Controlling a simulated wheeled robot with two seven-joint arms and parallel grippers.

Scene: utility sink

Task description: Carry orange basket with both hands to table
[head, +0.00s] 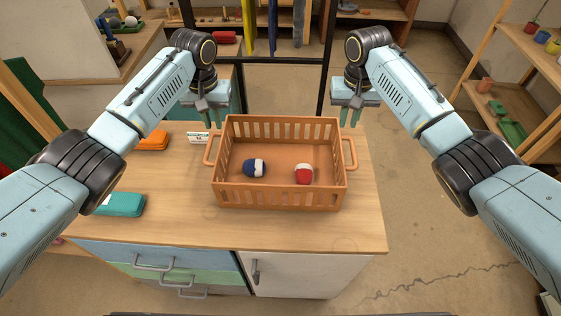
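The orange basket (280,195) sits upright on a wooden-topped cabinet, with slatted walls and a loop handle on each side. Inside lie a blue-and-white ball-like item (252,168) and a red-and-white one (304,174). My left gripper (212,117) points down above and behind the left handle (209,150). Its two fingers are apart, with nothing between them. My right gripper (350,116) points down above and behind the right handle (350,153), also with fingers apart and empty. Neither gripper appears to touch the basket.
The wooden top (290,230) is clear in front of the basket. Shelves (530,90) stand at the right, beyond open floor (430,220).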

